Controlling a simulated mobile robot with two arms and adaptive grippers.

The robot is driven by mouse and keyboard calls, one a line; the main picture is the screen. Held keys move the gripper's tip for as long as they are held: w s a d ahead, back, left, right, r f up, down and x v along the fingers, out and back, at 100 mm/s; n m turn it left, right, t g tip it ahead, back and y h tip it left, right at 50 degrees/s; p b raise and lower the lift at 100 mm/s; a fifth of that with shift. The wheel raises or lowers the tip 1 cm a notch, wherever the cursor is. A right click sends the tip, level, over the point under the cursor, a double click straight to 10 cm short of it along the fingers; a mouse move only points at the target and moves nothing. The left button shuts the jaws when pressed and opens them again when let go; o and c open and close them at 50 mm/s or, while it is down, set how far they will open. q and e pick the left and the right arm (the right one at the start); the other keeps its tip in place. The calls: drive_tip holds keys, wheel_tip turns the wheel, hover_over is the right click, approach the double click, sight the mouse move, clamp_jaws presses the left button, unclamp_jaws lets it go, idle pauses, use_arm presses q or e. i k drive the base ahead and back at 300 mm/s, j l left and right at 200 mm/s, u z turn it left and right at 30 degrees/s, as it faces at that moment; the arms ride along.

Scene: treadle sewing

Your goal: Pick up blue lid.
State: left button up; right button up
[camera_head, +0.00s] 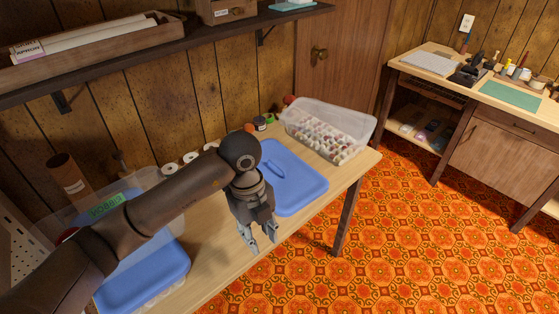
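A flat blue lid (299,183) with a raised handle lies on the wooden table, partly hidden behind my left arm's wrist. A second blue lid (150,277) is at the lower left, on a clear container and partly covered by my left arm. My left gripper (262,248) points down at the table's front edge, just in front of the first lid. Its fingers are apart with nothing between them. I cannot tell its exact height above the table. My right gripper is not in view.
A clear bin (328,128) of thread spools stands behind the first lid. A clear ribbon box (62,222) stands at the left. A wall shelf (190,47) overhangs the table's back. A second workbench (505,98) stands at the right, with open patterned floor (430,240) between.

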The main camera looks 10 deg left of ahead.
sight(296, 184)
drive_tip(key=i, duration=1.1)
